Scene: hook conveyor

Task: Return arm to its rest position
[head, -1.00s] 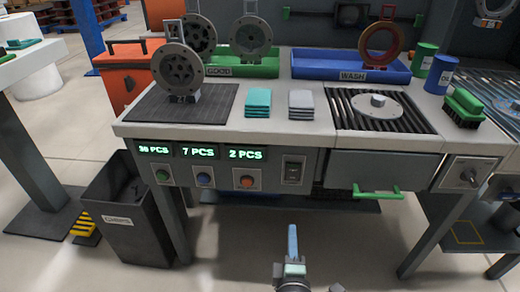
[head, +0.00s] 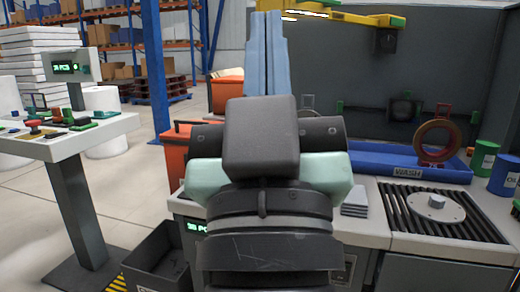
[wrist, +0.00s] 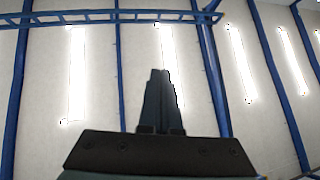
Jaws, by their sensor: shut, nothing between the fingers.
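My gripper (head: 267,22) stands upright close in front of the head camera, its pale blue fingers pointing up. Its dark body and my wrist cover the middle of the head view. In the wrist view, my gripper (wrist: 160,76) has its fingers together with nothing between them, pointing up toward the ceiling lights. It touches nothing. My arm hides the left part of the workbench (head: 455,244), including most of its displays.
The blue WASH tray (head: 372,165) holds an upright reddish ring (head: 418,143). Right of it stand green (head: 484,157) and blue drums (head: 505,174). A slotted plate with a round disc (head: 437,207) lies in front.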

